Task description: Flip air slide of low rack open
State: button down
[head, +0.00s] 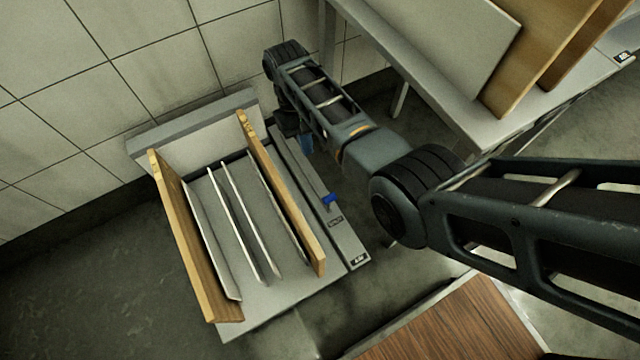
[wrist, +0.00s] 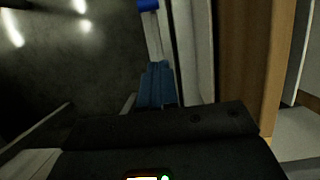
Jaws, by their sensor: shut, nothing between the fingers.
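The low rack (head: 250,308) stands on the floor by the tiled wall. A grey rail (head: 318,190) runs along its right side. The air slide's blue tab (head: 329,199) sits on this rail toward the near end, and a blue piece, likely the same tab (wrist: 148,5), shows at the top edge of the wrist view. My gripper (head: 306,145) is low beside the far part of the rail, mostly hidden by my arm. In the wrist view its blue fingers (wrist: 157,84) are together and empty, apart from the tab. Whether they touch the rail is unclear.
Wooden boards (head: 282,190) and several thin pale plates (head: 240,215) stand upright in the rack, close left of my gripper. A higher table (head: 445,105) with leaning boards is at upper right. A brown wooden surface (head: 450,325) lies at the bottom.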

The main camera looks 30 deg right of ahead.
jog(key=s+f+b, duration=0.5)
jog(key=s+f, duration=0.2)
jog(key=f, duration=0.3)
jog(key=shift+f, duration=0.15)
dwell(0.4)
jog(key=s+p, duration=1)
jog(key=s, duration=0.1)
jog(key=shift+s+p, duration=0.3)
jog(key=shift+f, duration=0.1)
